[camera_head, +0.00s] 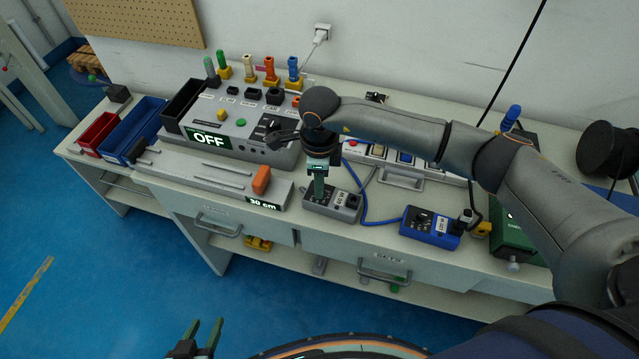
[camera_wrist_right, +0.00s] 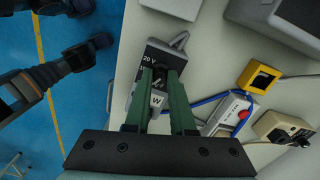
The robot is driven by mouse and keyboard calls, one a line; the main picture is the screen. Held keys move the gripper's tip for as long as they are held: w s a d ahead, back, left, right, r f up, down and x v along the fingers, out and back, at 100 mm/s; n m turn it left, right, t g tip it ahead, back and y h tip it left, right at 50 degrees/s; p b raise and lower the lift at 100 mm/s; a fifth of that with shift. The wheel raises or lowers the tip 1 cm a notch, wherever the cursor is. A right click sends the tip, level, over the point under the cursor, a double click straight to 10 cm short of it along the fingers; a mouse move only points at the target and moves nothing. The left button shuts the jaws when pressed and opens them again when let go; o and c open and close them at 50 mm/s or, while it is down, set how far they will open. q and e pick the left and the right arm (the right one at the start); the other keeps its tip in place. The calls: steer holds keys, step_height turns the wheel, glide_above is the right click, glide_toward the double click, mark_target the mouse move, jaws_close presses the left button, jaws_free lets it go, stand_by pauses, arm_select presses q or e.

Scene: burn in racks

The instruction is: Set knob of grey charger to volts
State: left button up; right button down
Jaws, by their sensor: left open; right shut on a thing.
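The grey charger (camera_head: 345,213) stands on the bench near its front edge, left of a blue charger (camera_head: 431,228). My right gripper (camera_head: 319,196) points down onto the grey charger's top. In the right wrist view the grey charger (camera_wrist_right: 172,50) shows a dark face with a "20 V" mark. My right gripper's green fingers (camera_wrist_right: 160,78) are shut on the knob, which they mostly hide. I cannot read which mark the knob points to. My left gripper (camera_head: 206,328) is open and empty, low in front of the bench.
A grey unit with an "OFF" display (camera_head: 207,138) stands behind left. An orange block (camera_head: 261,180) rises from the "30 cm" rail unit (camera_head: 225,187). A blue cable (camera_head: 362,205) runs beside the grey charger. Red (camera_head: 97,134) and blue (camera_head: 130,132) bins stand at the left end.

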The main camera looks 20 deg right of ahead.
steer(key=shift+m, duration=1.1)
steer(key=c, duration=0.8)
jaws_free()
steer(key=shift+o, duration=0.2)
step_height(320, 180, up, 13)
steer(key=b, duration=0.1)
steer(key=shift+f+b, duration=0.2)
steer(key=shift+b, duration=0.2)
